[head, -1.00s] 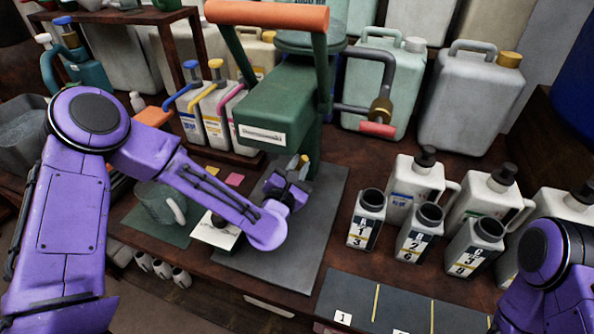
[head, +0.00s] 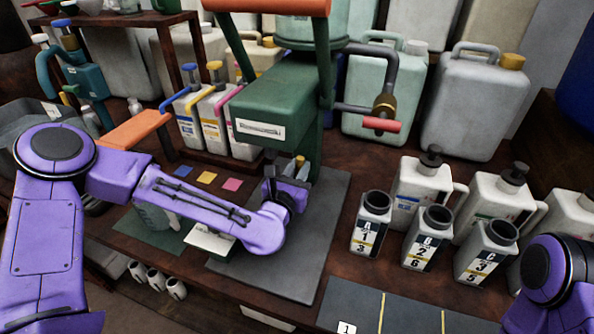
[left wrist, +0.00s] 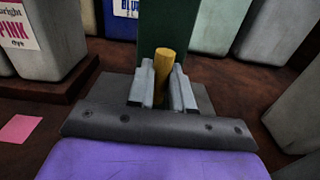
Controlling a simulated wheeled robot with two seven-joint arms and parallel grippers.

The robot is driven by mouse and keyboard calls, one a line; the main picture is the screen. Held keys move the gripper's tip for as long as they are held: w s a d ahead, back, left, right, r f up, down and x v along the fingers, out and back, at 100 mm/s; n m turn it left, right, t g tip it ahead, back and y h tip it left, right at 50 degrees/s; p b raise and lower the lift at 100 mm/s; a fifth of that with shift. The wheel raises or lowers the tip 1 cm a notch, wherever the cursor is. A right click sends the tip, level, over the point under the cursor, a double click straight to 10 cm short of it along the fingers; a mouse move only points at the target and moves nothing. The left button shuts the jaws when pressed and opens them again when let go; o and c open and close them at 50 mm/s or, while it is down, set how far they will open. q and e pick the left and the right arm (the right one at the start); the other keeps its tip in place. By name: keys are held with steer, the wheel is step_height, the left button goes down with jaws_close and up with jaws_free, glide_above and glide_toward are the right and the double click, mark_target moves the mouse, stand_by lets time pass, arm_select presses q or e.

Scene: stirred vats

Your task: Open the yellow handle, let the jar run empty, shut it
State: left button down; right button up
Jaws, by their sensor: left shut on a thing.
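The yellow handle (left wrist: 165,62) stands upright between the two grey fingers of my left gripper (left wrist: 162,88) in the left wrist view. The gripper is shut on it. In the head view my left gripper (head: 287,185) is at the foot of a green stand (head: 275,110), and only the yellow tip shows beside the fingers. A pale green vessel (head: 306,32) sits at the top of the stand, cut by the frame edge; I cannot see its level. The outlet is hidden. My right gripper is out of view; only part of that arm shows.
A grey jug (head: 152,219) on a green mat is mostly behind my left arm. Labelled bottles A, B and C (head: 432,238) stand right of the grey base plate (head: 307,245). A crank with a red grip (head: 381,125) sticks out right of the stand.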

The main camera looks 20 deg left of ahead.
arm_select(q)
steer(key=shift+r, duration=0.2)
steer(key=c, duration=1.2)
jaws_free()
steer(key=shift+w, duration=0.1)
steer(key=shift+o, duration=1.4)
steer(key=shift+f, duration=0.15)
steer(key=s+b, duration=0.1)
steer(key=s, duration=0.6)
steer(key=shift+a+f, duration=0.1)
steer(key=shift+a, duration=0.05)
steer(key=s+p, duration=0.1)
steer(key=s+r+p, duration=0.1)
steer(key=p, duration=0.1)
steer(key=shift+s, duration=0.2)
steer(key=shift+s+f+p, duration=0.25)
steer(key=shift+s+p, duration=0.1)
steer(key=shift+s, duration=0.2)
steer(key=shift+f, duration=0.15)
